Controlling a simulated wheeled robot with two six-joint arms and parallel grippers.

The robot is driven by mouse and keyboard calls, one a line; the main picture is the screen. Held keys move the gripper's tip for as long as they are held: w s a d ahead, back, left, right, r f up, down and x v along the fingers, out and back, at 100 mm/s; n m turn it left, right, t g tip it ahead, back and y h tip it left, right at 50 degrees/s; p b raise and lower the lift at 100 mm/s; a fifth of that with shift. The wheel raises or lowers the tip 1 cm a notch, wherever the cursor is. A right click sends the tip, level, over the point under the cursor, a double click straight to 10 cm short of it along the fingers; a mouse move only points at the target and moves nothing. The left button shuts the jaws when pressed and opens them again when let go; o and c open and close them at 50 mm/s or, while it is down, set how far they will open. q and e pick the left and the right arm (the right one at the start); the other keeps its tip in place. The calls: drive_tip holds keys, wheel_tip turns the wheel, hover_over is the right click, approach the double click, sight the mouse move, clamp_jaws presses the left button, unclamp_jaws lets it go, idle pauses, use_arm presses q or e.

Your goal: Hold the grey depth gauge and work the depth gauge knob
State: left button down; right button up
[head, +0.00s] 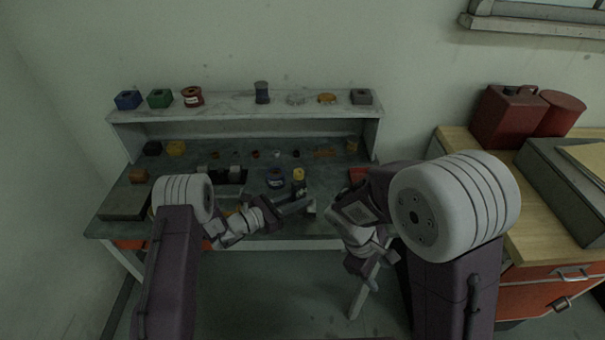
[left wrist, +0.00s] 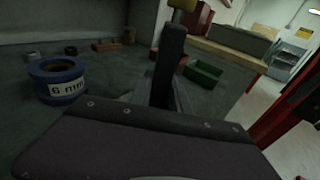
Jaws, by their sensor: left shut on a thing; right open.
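The grey depth gauge (head: 298,187) stands near the front right of the workbench. Its yellow knob (head: 298,173) is on top; a yellow part also shows at the top of the left wrist view (left wrist: 184,5). My left gripper (head: 303,206) is shut on the gauge from the left and front, and partly hides its lower part. In the left wrist view a dark upright shape stands below the yellow part; I cannot tell finger from gauge there. My right gripper (head: 362,262) is open, empty and low in front of the bench's right end, apart from the gauge.
A blue spool (head: 276,178) labelled "6 mm" (left wrist: 68,86) stands left of the gauge. A shelf (head: 230,112) with spools and blocks runs along the back. A green bin (left wrist: 203,73) shows in the left wrist view. A wooden-topped cabinet (head: 480,170) stands right.

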drive_tip(key=w+a+n+t+h, duration=0.1)
drive_tip(key=w+n+t+h, duration=0.15)
drive_tip(key=w+n, duration=0.3)
drive_tip(key=n+t+h, duration=0.1)
drive_tip(key=n+t, duration=1.3)
drive_tip(key=n, duration=0.1)
approach(299, 174)
drive_tip(key=w+f, duration=0.1)
drive_tip(key=w, duration=0.1)
drive_tip(key=x, duration=1.2)
drive_tip(key=shift+w+d+m, duration=0.1)
drive_tip(key=shift+d+m, duration=0.05)
drive_tip(key=shift+m, duration=0.1)
drive_tip(key=shift+c, duration=0.3)
clamp_jaws()
